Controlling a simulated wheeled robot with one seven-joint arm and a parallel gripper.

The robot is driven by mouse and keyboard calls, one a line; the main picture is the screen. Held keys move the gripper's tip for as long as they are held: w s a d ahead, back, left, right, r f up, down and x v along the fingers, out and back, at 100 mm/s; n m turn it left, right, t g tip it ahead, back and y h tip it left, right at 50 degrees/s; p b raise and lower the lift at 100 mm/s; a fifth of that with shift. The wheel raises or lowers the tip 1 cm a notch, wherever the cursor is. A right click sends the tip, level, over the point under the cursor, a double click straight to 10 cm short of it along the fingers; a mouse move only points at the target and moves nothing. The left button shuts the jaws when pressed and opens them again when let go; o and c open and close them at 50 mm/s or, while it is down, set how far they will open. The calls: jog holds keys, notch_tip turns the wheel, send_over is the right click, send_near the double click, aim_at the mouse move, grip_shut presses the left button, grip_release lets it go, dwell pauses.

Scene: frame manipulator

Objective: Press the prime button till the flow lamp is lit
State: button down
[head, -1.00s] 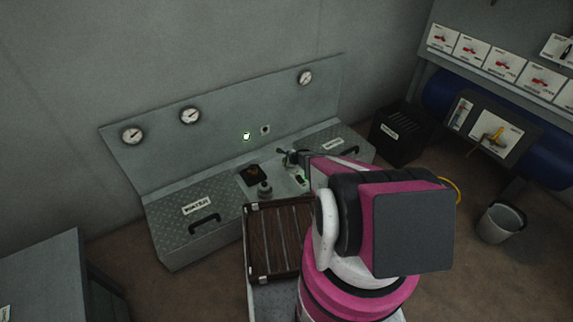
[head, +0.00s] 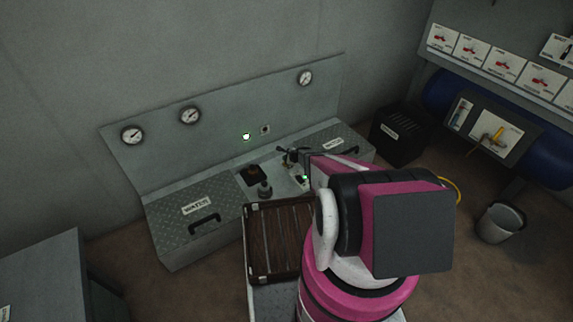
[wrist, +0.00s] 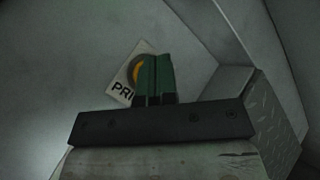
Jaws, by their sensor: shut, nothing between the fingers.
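In the wrist view my gripper (wrist: 156,68) shows two green fingers side by side, closed together with nothing held. They are over a white label (wrist: 122,91) reading "PRI", the rest hidden. An orange-yellow rounded part (wrist: 138,72), apparently the prime button's surround, shows beside the left finger; whether the fingertips touch the button is hidden. No name is legible at the lamp.
The tread-plate console (head: 170,226) carries a "WATER" label and handle. A dark knob (head: 265,188) and a handled valve (head: 290,153) stand near my arm. A brown slatted case (head: 262,272) lies in front. A black box (head: 397,134) and bucket (head: 501,222) are right.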

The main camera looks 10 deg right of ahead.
jog(key=shift+r, duration=0.1)
jog(key=shift+r, duration=2.4)
